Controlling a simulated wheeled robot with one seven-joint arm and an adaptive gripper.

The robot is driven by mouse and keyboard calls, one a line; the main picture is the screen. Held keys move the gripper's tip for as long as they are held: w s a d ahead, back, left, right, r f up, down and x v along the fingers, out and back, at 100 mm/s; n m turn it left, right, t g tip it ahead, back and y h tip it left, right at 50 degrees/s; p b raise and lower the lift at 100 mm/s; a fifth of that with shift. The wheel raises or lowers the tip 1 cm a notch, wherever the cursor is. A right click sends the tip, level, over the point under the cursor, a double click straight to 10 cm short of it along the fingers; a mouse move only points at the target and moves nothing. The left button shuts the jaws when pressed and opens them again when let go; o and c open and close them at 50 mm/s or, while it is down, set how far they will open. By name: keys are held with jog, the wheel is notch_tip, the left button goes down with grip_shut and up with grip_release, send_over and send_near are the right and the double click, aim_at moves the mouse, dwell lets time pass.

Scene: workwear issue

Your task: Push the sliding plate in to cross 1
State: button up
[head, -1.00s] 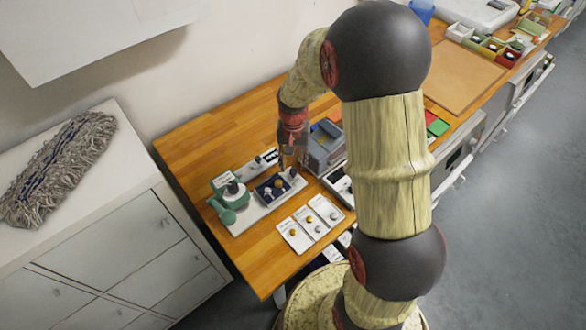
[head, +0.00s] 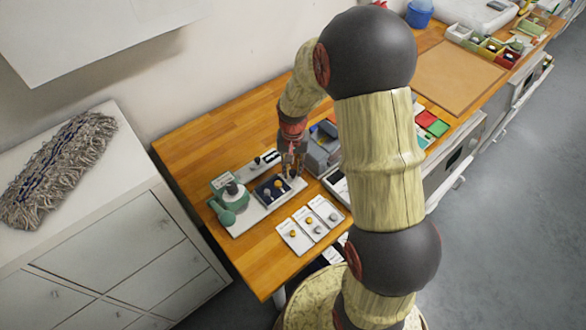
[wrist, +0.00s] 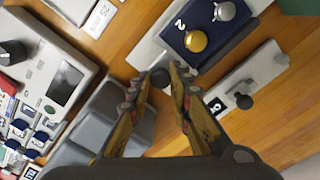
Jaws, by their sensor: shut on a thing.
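The sliding plate is a dark blue plate (head: 270,189) with a gold and a silver button on it, lying on a pale base (head: 245,218). In the wrist view the blue plate (wrist: 180,33) shows a white "2", and a pale strip runs from it toward my gripper. My gripper (head: 291,176) is at the right end of this base. In the wrist view my gripper (wrist: 165,75) is shut on a small dark round knob (wrist: 160,78) at the end of the strip. Cross 1 cannot be made out.
A green press-like device (head: 230,197) stands left of the blue plate. Pale cards (head: 310,225) with gold and silver buttons lie in front. A grey box (head: 322,150) stands close right of my gripper. A pale numbered strip with a dark knob (wrist: 245,101) lies beside the base.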

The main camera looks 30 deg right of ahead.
aim_at(273, 189)
grip_shut()
dwell(0.3)
jog(key=a, duration=0.2)
jog(key=s+a, duration=0.1)
jog(key=a, duration=0.5)
jog(key=shift+s+a+p, duration=0.25)
jog(key=shift+p, duration=0.15)
jog(key=o, duration=0.5)
grip_release()
jog(key=shift+o, duration=0.6)
